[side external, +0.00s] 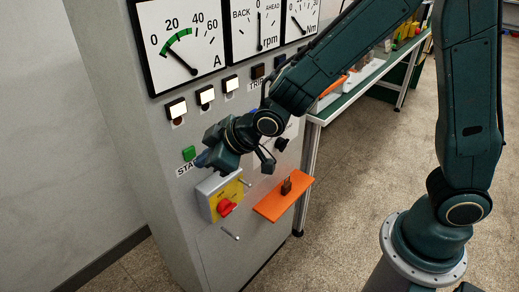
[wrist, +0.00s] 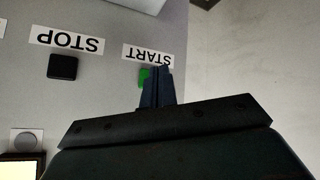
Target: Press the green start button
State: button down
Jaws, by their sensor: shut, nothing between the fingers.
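The green start button (side external: 189,153) is on the grey panel front, just above the START label, in the side view. It also shows in the wrist view (wrist: 144,78), partly hidden behind my fingers, beside the upside-down START label (wrist: 148,55). My gripper (side external: 203,160) is shut and empty, with its fingertips close to the button. In the wrist view its fingertips (wrist: 161,70) overlap the button's right part. I cannot tell whether they touch it. The black stop button (wrist: 62,67) is to the left in the wrist view, under the STOP label.
Below the start button is a yellow switch plate with a red rotary knob (side external: 226,207). An orange shelf (side external: 284,196) sticks out from the panel to its right. Lit square lamps (side external: 205,95) and dial gauges are above. A workbench (side external: 352,80) stands behind.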

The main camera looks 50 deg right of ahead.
jog(key=shift+s, duration=2.25)
jog(key=shift+d+r, duration=0.1)
jog(key=s+d+r+m+g+h, duration=0.15)
jog(key=s+d+r+m, duration=0.25)
jog(key=s+d+r, duration=0.65)
jog(key=s+d+r+m+g+h, duration=0.1)
jog(key=s+d+r+m+g, duration=0.1)
jog(key=s+d, duration=0.5)
jog(key=s+m, duration=0.1)
jog(key=s, duration=0.3)
jog(key=shift+s+m, duration=0.2)
jog(key=shift+m, duration=0.1)
